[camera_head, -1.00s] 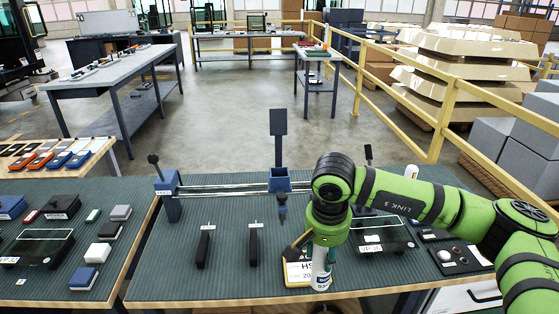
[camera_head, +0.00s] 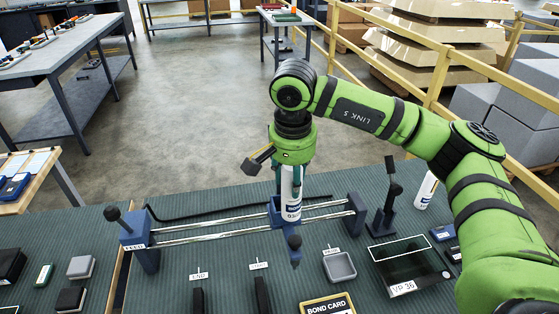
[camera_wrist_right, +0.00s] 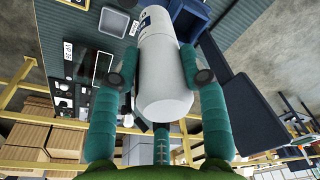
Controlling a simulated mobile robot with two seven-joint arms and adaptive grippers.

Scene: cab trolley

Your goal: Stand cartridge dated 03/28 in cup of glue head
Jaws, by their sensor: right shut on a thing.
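My right gripper (camera_head: 289,170) is shut on a white cartridge (camera_head: 291,192) with a blue label. The cartridge hangs nearly upright; its label shows "03/", with the rest unclear. It also shows between the fingers in the wrist view (camera_wrist_right: 163,75). The glue head's blue cup (camera_head: 274,213) sits on the twin rails, with its nozzle (camera_head: 294,243) below. In the head view the cartridge's lower end overlaps the cup; in the wrist view the cup (camera_wrist_right: 190,18) shows beside its far end. I cannot tell whether they touch. My left gripper is not in view.
A grey tray (camera_head: 340,266), a bond card (camera_head: 328,304) and two dark bars lie in front of the rails.

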